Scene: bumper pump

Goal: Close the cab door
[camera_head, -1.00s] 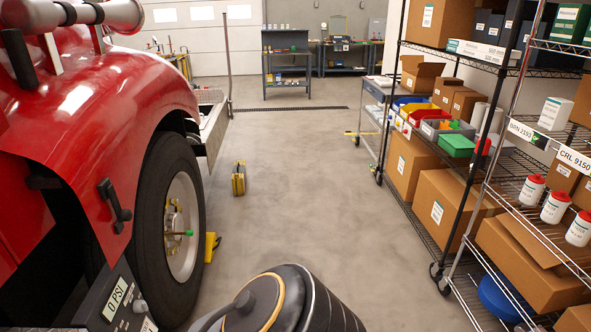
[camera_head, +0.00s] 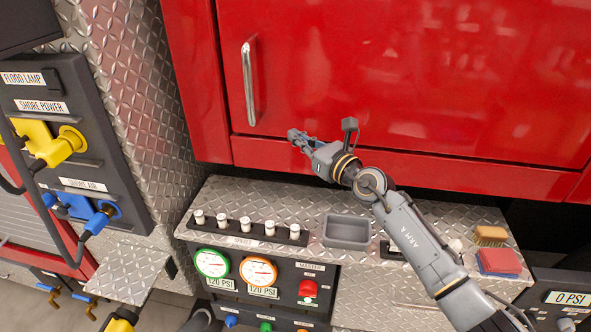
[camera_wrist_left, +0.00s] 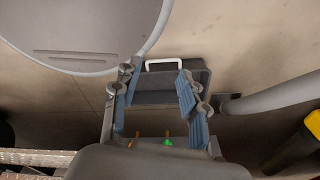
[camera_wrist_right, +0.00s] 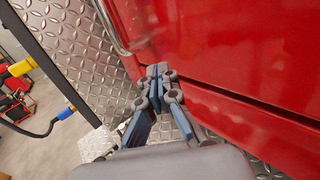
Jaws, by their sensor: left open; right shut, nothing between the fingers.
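The red cab door (camera_head: 410,70) fills the upper part of the head view, with a vertical silver handle (camera_head: 249,82) near its left edge. The door looks close to flush with the red frame; I cannot tell whether it is latched. My right gripper (camera_head: 296,137) is shut and empty, below and right of the handle, in front of the door's lower left corner. In the right wrist view its fingertips (camera_wrist_right: 157,72) point at the red surface near the door's lower edge; contact is unclear. My left gripper (camera_wrist_left: 155,88) is open and empty, seen only in the left wrist view.
Below the door is a diamond-plate ledge with a grey tray (camera_head: 346,232), a brush (camera_head: 490,235) and a sponge (camera_head: 499,262). A pump panel with gauges (camera_head: 258,271) is underneath. Yellow and blue plugs (camera_head: 68,143) with cables stick out at left.

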